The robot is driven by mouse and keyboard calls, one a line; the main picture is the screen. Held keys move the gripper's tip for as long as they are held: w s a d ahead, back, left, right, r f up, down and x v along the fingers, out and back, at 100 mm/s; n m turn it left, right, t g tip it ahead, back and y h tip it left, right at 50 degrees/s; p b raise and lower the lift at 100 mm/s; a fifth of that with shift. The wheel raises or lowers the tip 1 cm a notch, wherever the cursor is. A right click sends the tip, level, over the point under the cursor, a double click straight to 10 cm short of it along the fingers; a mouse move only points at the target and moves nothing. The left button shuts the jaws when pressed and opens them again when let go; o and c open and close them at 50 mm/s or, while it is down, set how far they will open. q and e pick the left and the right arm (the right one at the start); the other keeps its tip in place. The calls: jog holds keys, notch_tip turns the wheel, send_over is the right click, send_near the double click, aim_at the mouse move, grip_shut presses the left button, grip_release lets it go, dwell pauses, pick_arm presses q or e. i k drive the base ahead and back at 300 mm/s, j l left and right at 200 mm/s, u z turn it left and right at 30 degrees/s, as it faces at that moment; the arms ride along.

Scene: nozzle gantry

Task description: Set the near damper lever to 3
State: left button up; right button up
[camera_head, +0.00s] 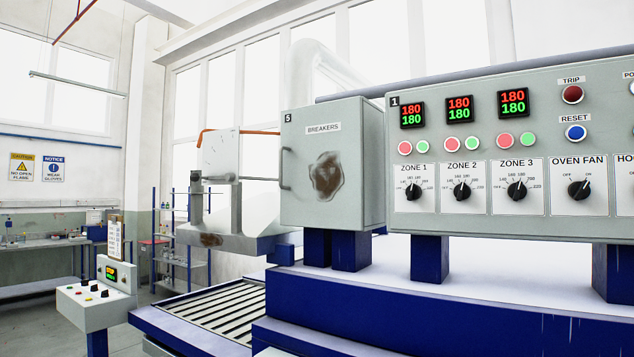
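I see no part labelled as a damper lever. A pale upright plate (221,155) with small marks stands left of the breakers box, on a grey bracket. A thin rod reaches from its lower edge right toward the box; I cannot tell whether this is the near damper lever, and no number on the plate is readable. An orange bar runs behind the plate's top. Neither of my grippers is in view.
A grey breakers cabinet (333,165) with a dark stain is shut. A control panel (520,150) with zone dials fills the right. Below are a roller conveyor (215,312) and a blue-edged machine bed (400,300). A small control stand (97,298) is at lower left; open floor lies beyond it.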

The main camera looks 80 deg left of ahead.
aim_at(195, 177)
jog(key=u, duration=3.15)
jog(key=i+u, duration=0.1)
jog(key=i, duration=0.65)
jog(key=i+l, duration=0.1)
jog(key=i, duration=0.6)
jog(key=i+l+u, duration=0.15)
jog(key=i, duration=0.6)
